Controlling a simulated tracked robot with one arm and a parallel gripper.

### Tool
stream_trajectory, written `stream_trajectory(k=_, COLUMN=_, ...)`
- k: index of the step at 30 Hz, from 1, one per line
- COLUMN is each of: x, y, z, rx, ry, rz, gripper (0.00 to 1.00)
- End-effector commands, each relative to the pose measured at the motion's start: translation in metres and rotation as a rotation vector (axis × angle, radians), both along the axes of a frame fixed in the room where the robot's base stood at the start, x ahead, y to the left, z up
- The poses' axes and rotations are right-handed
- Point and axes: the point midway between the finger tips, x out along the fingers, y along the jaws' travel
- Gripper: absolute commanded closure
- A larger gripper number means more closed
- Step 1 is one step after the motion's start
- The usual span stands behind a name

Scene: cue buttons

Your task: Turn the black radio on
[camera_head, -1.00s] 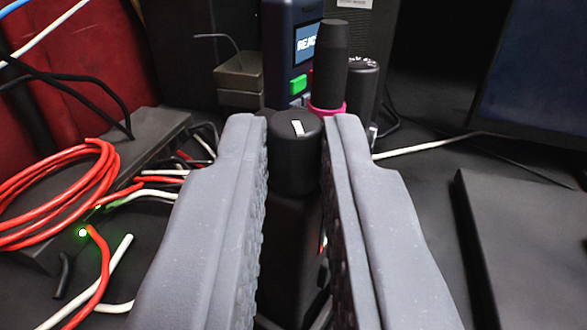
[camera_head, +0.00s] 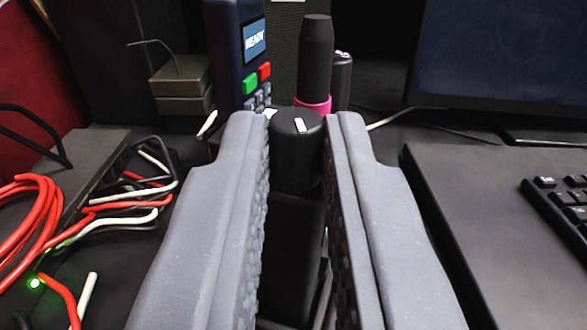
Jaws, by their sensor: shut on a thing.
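The black radio (camera_head: 290,235) stands upright between the jaws, its body mostly hidden by them. Its round black knob (camera_head: 297,150) has a white mark on top, tilted slightly from straight ahead. My gripper (camera_head: 297,140) is shut on the knob, with one grey finger on each side. A thick black antenna (camera_head: 316,60) with a pink ring at its base rises just behind the knob.
Behind stands a dark device (camera_head: 233,60) with a lit screen and green and red buttons. Red and white cables (camera_head: 120,200) lie at left beside a dark box. A monitor (camera_head: 500,60) and keyboard (camera_head: 565,205) are at right.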

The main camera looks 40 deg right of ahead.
Motion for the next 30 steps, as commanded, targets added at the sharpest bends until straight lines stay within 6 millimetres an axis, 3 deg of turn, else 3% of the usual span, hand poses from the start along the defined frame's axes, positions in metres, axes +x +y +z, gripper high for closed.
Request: stream_trajectory(k=30, x=0.0052, y=0.0063, z=0.0006, rx=-0.001, ry=0.0, rz=-0.318, gripper=1.0)
